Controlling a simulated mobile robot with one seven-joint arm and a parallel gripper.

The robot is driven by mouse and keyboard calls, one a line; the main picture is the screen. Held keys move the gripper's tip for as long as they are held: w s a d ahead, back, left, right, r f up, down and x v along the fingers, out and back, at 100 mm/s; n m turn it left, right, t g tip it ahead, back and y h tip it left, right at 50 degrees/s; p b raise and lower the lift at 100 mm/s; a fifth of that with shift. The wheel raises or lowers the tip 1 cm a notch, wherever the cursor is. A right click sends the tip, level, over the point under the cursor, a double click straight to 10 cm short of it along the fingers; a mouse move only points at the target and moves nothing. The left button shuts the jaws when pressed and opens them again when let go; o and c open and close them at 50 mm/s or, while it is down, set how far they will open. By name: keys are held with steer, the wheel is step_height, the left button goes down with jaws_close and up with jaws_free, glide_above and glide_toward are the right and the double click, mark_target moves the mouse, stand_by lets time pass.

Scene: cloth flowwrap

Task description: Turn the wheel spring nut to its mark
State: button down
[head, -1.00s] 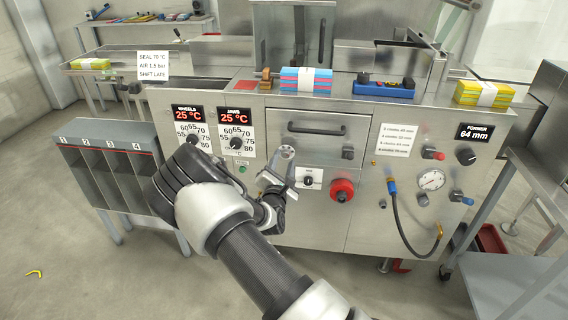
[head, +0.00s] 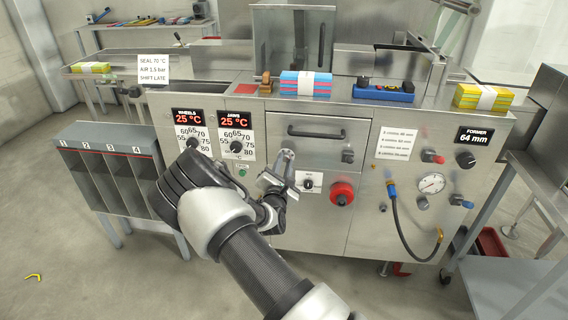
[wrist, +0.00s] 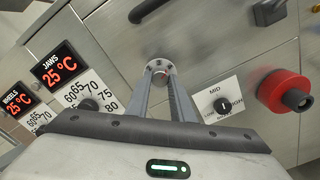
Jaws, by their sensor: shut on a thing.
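My gripper (wrist: 160,72) has its two long grey fingers brought together at a small round metal nut (wrist: 160,67) on the machine's front panel, and it is shut on it. The nut's round end shows between the fingertips with a small reddish spot. In the head view my gripper (head: 284,160) reaches the panel just below the drawer, and its fingers hide most of the nut. I cannot make out a mark or scale beside the nut.
A LOW/MID/HIGH selector (wrist: 223,105) and a red emergency button (head: 341,193) sit close to the right. The WHEELS and JAWS dials (head: 236,147) are to the left, their displays reading 25 °C. A drawer handle (head: 317,131) is above. A divided rack (head: 108,140) stands left.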

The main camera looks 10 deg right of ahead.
steer(key=n+p, duration=0.3)
steer(key=shift+r, duration=0.15)
steer(key=n+p, duration=0.3)
steer(key=n, duration=0.3)
steer(key=shift+p, duration=0.35)
steer(key=n+p, duration=0.2)
steer(key=n, duration=0.2)
steer(key=shift+d+n, duration=0.1)
steer(key=shift+n, duration=0.2)
steer(key=n, duration=0.2)
steer(key=n+p, duration=0.1)
steer(key=n, duration=0.1)
steer(key=shift+f+n, duration=0.2)
steer(key=shift+n, duration=0.1)
steer(key=c, duration=1.5)
jaws_free()
steer(key=shift+c, duration=0.2)
steer(key=shift+s, duration=0.1)
steer(key=p+v, duration=0.2)
steer(key=v, duration=1.5)
steer(key=shift+s+p, duration=0.15)
steer(key=shift+p, duration=0.15)
